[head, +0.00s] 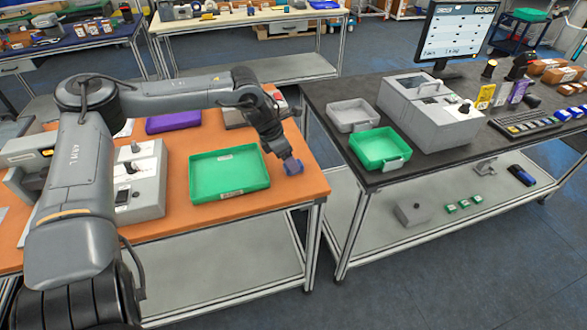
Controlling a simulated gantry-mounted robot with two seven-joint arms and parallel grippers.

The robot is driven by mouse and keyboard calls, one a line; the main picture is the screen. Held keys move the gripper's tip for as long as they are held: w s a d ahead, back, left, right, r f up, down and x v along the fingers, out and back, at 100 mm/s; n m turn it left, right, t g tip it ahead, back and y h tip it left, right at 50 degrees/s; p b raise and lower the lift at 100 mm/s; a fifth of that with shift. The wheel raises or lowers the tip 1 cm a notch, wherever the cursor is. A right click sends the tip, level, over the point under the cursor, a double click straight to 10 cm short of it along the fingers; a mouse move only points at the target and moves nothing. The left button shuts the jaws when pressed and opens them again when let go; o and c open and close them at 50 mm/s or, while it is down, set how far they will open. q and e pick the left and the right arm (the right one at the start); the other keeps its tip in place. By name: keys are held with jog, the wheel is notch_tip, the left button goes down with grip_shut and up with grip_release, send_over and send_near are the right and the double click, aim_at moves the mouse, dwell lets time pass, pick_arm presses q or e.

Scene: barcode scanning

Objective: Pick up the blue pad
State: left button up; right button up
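My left gripper (287,160) points down over the right part of the orange table, just right of the green tray. A small blue block, which looks like the blue pad (293,167), is right at its fingertips. The fingers are too small and too covered to tell whether they are shut on the pad or only around or above it. I also cannot tell whether the pad touches the table top. My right gripper is not in view.
The orange table (310,187) also bears the empty green tray (228,172), a purple tray (174,121) and a grey device (140,180). A dark bench to the right holds another green tray (380,147), a grey tray (352,114), a boxy machine (430,110) and a monitor (456,36).

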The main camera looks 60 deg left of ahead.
pick_arm(q)
jog(key=shift+b+x, duration=0.7)
jog(key=shift+x, duration=1.3)
jog(key=c, duration=1)
jog(key=shift+r+p, duration=1.1)
jog(key=shift+r, duration=3.95)
jog(key=shift+c, duration=0.2)
